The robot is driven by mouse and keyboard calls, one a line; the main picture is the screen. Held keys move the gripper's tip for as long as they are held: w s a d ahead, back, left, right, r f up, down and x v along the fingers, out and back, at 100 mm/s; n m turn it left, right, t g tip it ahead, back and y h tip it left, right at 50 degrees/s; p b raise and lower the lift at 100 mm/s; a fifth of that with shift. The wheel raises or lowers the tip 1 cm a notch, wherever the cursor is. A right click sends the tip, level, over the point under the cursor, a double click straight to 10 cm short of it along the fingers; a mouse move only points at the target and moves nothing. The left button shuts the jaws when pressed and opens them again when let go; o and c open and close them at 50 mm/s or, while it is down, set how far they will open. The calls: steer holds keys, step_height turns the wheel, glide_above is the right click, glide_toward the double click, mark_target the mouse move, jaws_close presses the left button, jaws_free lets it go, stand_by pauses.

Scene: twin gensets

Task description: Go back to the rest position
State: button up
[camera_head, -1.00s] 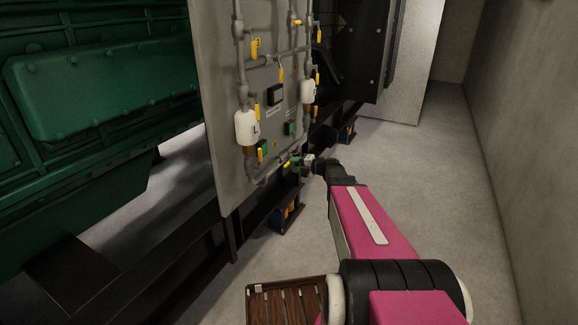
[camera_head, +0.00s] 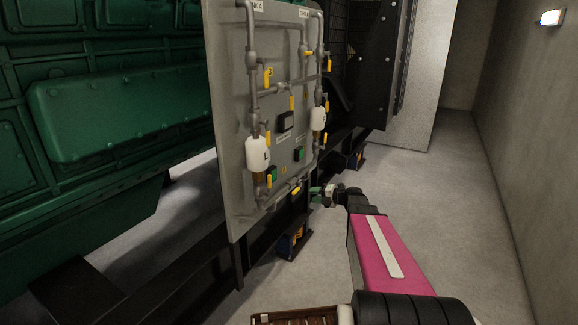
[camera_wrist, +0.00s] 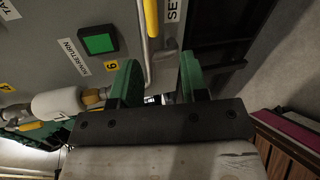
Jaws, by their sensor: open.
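My gripper (camera_head: 319,194) is at the end of my pink and black arm, just right of the lower right corner of the grey valve panel (camera_head: 231,130). In the wrist view its two green fingers (camera_wrist: 158,80) stand apart with nothing held between them. The panel (camera_wrist: 40,62) lies beyond the fingers, with a green button (camera_wrist: 98,40), a yellow handle (camera_wrist: 151,18) and a white bowl (camera_wrist: 62,103) close by. A small gap seems to show between gripper and panel in the head view; exact depth is hard to tell.
The panel carries grey pipes, yellow handles and white bowls (camera_head: 258,153). A green engine (camera_head: 130,110) stands at left on black rails (camera_head: 75,290). A brown slatted wooden thing (camera_head: 298,318) is at the bottom. Grey floor (camera_head: 440,200) is free at right, up to the wall (camera_head: 525,130).

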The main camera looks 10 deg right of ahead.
steer(key=s+a+f+n+g+h, duration=0.2)
steer(key=s+a+f+n+g, duration=0.15)
steer(key=s+n, duration=0.5)
steer(key=s+a+f+n+g+h, duration=0.3)
steer(key=s+a+n, duration=0.15)
steer(key=n, duration=0.75)
steer(key=s+d+f+n+g+h, duration=0.1)
steer(key=s+d+n+g+h, duration=0.1)
steer(key=s+n+h, duration=0.5)
steer(key=s+d+n, duration=0.1)
steer(key=s+n, duration=0.4)
steer(key=n, duration=0.8)
steer(key=shift+s+f, duration=0.2)
steer(key=shift+s, duration=0.05)
